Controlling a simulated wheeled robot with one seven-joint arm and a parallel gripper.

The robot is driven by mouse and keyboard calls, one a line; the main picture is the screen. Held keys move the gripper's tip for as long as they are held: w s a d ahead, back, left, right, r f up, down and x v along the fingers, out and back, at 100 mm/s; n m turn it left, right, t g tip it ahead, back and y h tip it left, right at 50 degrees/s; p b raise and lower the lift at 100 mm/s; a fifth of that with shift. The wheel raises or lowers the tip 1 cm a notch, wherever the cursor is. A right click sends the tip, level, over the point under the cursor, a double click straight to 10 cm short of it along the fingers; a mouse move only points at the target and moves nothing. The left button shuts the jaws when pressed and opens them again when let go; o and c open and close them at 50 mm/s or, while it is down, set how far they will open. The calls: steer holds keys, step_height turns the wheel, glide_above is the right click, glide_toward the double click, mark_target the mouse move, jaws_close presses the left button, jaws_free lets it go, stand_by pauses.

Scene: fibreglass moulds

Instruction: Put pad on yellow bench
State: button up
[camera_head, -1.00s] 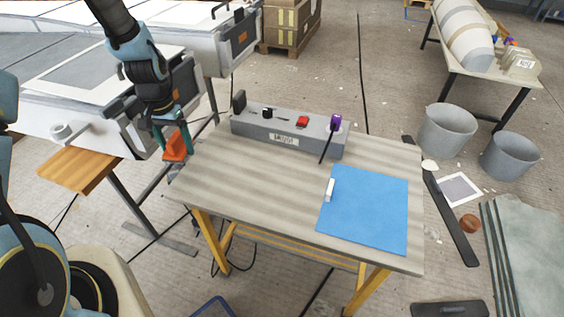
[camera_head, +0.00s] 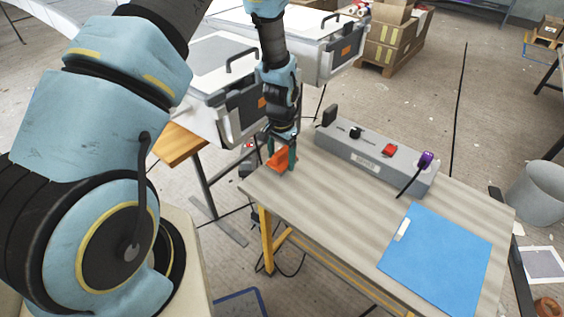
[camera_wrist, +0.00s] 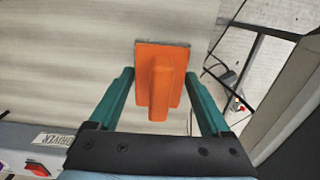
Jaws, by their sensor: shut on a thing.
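The orange pad (camera_head: 279,160), a flat block with a raised grip and a grey edge, is between the teal fingers of my gripper (camera_head: 281,162). My gripper is shut on it; the wrist view also shows the pad (camera_wrist: 160,75) between the fingertips (camera_wrist: 160,78). The yellow bench (camera_head: 330,205) has a striped grey-beige top and yellow legs. The pad is over the bench top's left end, close to its edge. I cannot tell whether it touches the top.
A grey switch box (camera_head: 372,158) with a purple plug stands along the bench's back edge. A blue sheet (camera_head: 440,258) lies on the right part. The middle of the bench top is clear. A wooden-topped stand (camera_head: 182,146) and white machine are left of the bench.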

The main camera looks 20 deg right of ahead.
mark_target(281, 164)
steer(key=shift+f+p, duration=0.3)
steer(key=shift+f, duration=1.2)
steer(key=shift+f, duration=0.1)
steer(key=o, duration=1.1)
step_height(281, 164, up, 12)
steer(key=b, duration=0.3)
steer(key=shift+b, duration=0.35)
